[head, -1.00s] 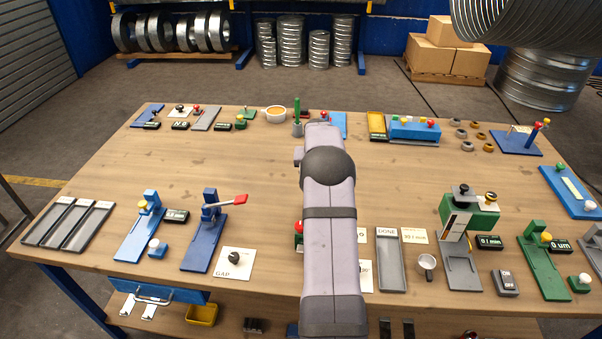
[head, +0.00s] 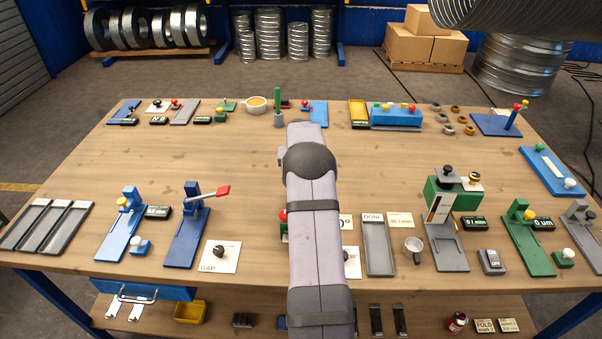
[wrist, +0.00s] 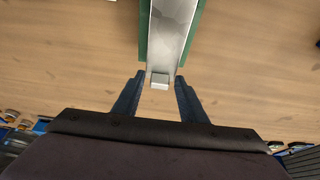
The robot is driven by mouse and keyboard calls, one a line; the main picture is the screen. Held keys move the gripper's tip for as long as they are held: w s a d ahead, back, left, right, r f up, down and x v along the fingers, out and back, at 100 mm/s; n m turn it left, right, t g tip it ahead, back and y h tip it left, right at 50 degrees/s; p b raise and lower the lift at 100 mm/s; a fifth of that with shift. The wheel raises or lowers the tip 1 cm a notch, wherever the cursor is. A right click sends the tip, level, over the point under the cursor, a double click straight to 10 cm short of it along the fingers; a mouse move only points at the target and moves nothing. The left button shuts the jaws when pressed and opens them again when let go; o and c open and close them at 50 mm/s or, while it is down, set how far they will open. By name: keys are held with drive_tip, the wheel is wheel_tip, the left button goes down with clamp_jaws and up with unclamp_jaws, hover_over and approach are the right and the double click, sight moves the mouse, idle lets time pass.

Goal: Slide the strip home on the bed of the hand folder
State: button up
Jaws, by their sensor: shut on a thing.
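In the wrist view my gripper (wrist: 160,79) has its two dark fingers on either side of the near end of a silvery strip (wrist: 172,35). The fingers are closed on that end, though the contact is hard to see. The strip runs away from me along the green bed of the hand folder (wrist: 144,42). Its far end is out of frame, so I cannot see how far it reaches. In the head view my arm covers the gripper, the strip and most of the folder. Only a red knob (head: 283,215) and a bit of green show beside the arm.
A GAP dial card (head: 220,256) and a blue tool with a red lever (head: 188,235) stand to the left. The table's middle is mostly clear.

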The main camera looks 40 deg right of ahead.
wheel_tip(320, 180, down, 2)
drive_tip(key=shift+f+b, duration=0.1)
drive_tip(key=shift+b, duration=0.4)
drive_tip(key=shift+s+a, duration=0.85)
drive_tip(key=shift+s+a+f, duration=0.1)
drive_tip(key=shift+s+a, duration=0.8)
drive_tip(key=shift+s+a+f+b, duration=0.1)
drive_tip(key=shift+s+a+b, duration=0.15)
drive_tip(key=shift+b, duration=0.1)
drive_tip(key=o, duration=1.7)
drive_tip(key=shift+r+p, duration=2.3)
drive_tip(key=shift+r, duration=1.25)
